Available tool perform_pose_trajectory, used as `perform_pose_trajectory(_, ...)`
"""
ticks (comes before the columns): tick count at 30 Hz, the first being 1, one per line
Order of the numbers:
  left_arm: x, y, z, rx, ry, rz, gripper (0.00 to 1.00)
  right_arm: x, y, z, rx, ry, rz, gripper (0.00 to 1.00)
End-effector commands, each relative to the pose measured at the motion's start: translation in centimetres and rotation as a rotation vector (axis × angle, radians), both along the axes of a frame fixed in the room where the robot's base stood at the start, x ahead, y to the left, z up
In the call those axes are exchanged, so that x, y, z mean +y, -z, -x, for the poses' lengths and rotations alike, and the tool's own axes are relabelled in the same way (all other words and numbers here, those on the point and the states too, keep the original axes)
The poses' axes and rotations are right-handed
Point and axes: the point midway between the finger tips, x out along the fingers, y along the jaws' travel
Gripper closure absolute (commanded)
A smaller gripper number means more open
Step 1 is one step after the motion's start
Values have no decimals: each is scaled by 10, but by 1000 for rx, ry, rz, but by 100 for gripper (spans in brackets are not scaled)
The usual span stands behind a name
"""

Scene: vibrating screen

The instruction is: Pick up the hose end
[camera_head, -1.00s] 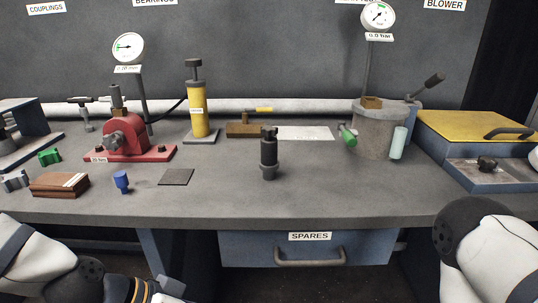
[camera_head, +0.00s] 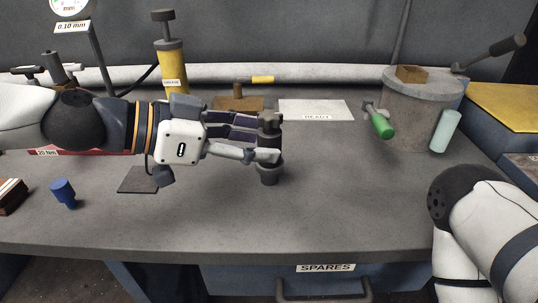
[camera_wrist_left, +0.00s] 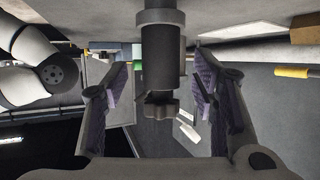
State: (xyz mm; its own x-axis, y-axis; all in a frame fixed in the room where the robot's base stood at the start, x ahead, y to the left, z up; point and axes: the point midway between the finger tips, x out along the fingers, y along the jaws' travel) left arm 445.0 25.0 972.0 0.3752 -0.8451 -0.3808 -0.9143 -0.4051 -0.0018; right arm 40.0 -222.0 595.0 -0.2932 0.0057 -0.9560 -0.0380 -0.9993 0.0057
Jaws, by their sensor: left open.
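The dark hose end (camera_head: 269,172), a stubby black cylinder with a wider collar, stands upright on the grey bench near the middle of the head view. My left gripper (camera_head: 264,138) reaches in from the left at the height of its upper part, with a finger on either side of it. In the left wrist view the hose end (camera_wrist_left: 160,55) hangs between the two purple-padded fingers of my left gripper (camera_wrist_left: 158,85), with a gap on both sides. The gripper is open. My right arm shows at the right, but its gripper is out of view.
A blue plug (camera_head: 64,193) and a dark flat pad (camera_head: 137,180) lie left of the hose end. Behind stand a yellow grease pump (camera_head: 171,65) and a white READY plate (camera_head: 316,109). A grey drum (camera_head: 412,110) with a green handle (camera_head: 381,125) stands right. The front middle bench is clear.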

Motion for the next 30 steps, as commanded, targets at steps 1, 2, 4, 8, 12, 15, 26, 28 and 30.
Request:
perform_pose_trajectory(1,-9,9,-2,8,3,-2,47,0,2,2,7,0,0,47)
perform_pose_trajectory(2,-13,11,-5,6,2,-2,47,0,3,3,9,0,0,47)
perform_pose_trajectory(4,-21,14,-9,4,1,-1,47,0,4,4,12,0,0,47)
perform_pose_trajectory(8,-26,14,-11,2,-1,0,47,0,4,4,12,0,0,47)
perform_pose_trajectory(12,-26,13,-11,1,0,-1,47,0,4,3,11,0,1,47)
perform_pose_trajectory(15,-25,13,-11,1,0,-1,70,0,4,3,11,0,1,47)
perform_pose_trajectory(26,-25,13,-11,0,-1,0,100,0,4,3,11,0,1,47)
perform_pose_trajectory(28,-25,11,-11,0,-1,0,100,0,3,3,10,0,1,47)
perform_pose_trajectory(30,-25,6,-11,-3,-1,0,100,0,2,2,6,0,0,47)
